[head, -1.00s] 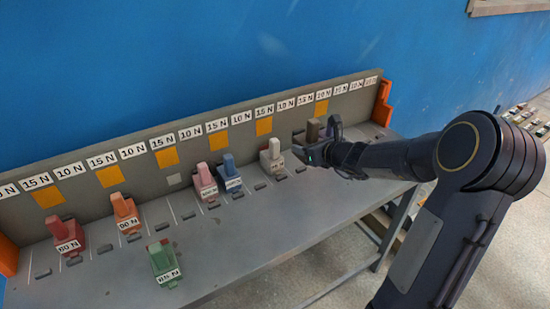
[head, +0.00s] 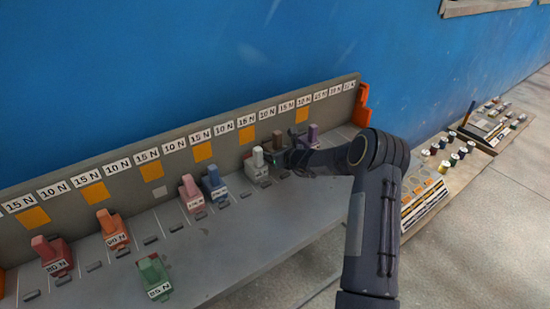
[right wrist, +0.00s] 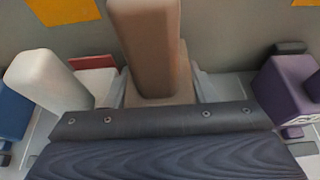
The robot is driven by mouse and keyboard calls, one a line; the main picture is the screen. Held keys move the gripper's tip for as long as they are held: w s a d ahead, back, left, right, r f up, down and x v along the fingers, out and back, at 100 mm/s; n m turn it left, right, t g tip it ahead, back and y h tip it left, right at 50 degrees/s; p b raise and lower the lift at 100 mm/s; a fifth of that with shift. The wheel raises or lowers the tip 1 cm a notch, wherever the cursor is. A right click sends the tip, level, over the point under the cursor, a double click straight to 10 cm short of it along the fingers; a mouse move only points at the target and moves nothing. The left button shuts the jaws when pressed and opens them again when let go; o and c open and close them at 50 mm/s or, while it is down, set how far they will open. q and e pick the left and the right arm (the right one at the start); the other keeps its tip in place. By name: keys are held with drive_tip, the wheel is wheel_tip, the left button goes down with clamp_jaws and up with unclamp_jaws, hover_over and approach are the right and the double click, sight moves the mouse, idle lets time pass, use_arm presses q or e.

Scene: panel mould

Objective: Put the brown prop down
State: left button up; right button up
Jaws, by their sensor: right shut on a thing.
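The brown prop (head: 279,139) stands upright near the back panel, just right of the white prop (head: 258,165). In the right wrist view the brown prop (right wrist: 150,50) rises in the middle, between the white prop at left and a purple prop (right wrist: 285,95) at right. My right gripper (head: 288,157) is shut on the brown prop low down. The gripper body hides the prop's lower front, so I cannot tell whether it touches the bench (head: 222,258). My left gripper is not in view.
The purple prop (head: 311,134) stands close on the right. Blue (head: 213,182), pink (head: 190,193), orange (head: 112,229), red (head: 52,255) and green (head: 153,278) props stand further left. The grey back panel (head: 330,108) carries force labels and orange squares. Small dark blocks dot the bench.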

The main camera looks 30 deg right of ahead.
wheel_tip(320, 180, down, 3)
drive_tip(key=shift+r, duration=0.1)
drive_tip(key=o, duration=0.9)
drive_tip(key=shift+f+b, duration=0.2)
drive_tip(key=shift+b, duration=0.1)
drive_tip(key=shift+o, duration=0.8)
drive_tip(key=shift+r, duration=0.1)
